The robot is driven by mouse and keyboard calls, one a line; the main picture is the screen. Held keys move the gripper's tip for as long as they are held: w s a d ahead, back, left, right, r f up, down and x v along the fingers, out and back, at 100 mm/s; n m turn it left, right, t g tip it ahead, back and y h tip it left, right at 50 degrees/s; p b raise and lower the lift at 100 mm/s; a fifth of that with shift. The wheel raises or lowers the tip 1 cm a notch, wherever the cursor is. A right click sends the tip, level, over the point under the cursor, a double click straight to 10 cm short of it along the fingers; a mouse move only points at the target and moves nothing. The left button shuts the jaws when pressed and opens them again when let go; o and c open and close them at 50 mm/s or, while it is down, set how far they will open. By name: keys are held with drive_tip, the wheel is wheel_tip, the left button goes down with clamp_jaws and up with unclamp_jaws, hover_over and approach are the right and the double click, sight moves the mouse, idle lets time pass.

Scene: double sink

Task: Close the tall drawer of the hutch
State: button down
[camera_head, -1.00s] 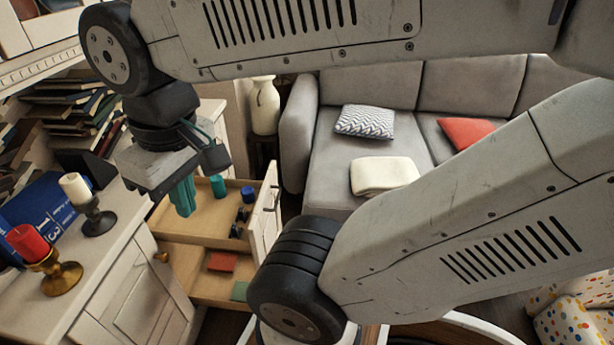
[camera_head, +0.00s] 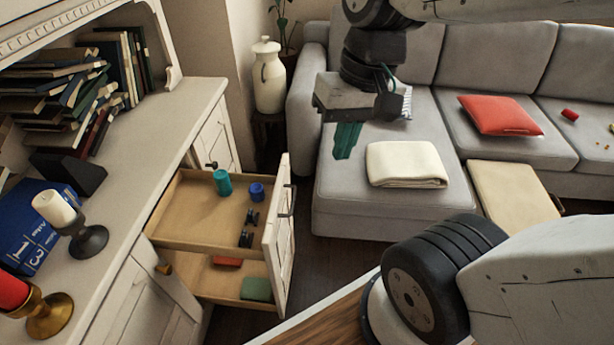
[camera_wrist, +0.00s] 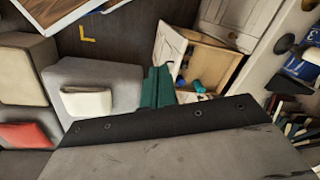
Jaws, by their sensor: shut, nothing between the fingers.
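The tall drawer (camera_head: 280,236) of the white hutch (camera_head: 150,262) is pulled out to the right. It has a wooden inside with two levels. Its white front panel carries a dark handle (camera_head: 287,200). On the upper level stand a teal cup, a blue cup and small dark items; red and green flat things lie on the lower level. My gripper (camera_head: 346,141) is shut and empty, to the right of the drawer front and apart from it, in front of the sofa. In the wrist view the shut teal fingers (camera_wrist: 158,88) show left of the open drawer (camera_wrist: 205,62).
The hutch top holds candles (camera_head: 58,210), a blue box (camera_head: 35,232) and several books (camera_head: 70,90). A grey sofa (camera_head: 375,203) stands behind, with a white vase (camera_head: 268,78) to its left. Dark floor (camera_head: 335,258) shows between drawer and sofa.

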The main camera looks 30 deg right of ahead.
drive_tip(key=w+d+f+m+t+y, duration=0.1)
drive_tip(key=w+d+f+m+y, duration=0.15)
drive_tip(key=w+f+m, duration=0.45)
drive_tip(key=w+d+f+m+y, duration=0.1)
drive_tip(key=w+f+m+y, duration=0.3)
drive_tip(key=w, duration=0.5)
drive_tip(key=w+d+f+m+t, duration=0.2)
drive_tip(key=d+f+m, duration=0.35)
drive_tip(key=f, duration=0.35)
drive_tip(key=w+d+f+m+t, duration=0.25)
drive_tip(key=d+f+m, duration=0.25)
drive_tip(key=f+m, duration=0.3)
drive_tip(key=w+a+f+n+h, duration=0.1)
drive_tip(key=w+a+f, duration=0.5)
drive_tip(key=a+f, duration=0.2)
drive_tip(key=shift+w+a+f+g, duration=0.15)
drive_tip(key=shift+w+a+g, duration=0.15)
drive_tip(key=shift+a+g, duration=0.25)
drive_tip(key=shift+a, duration=0.15)
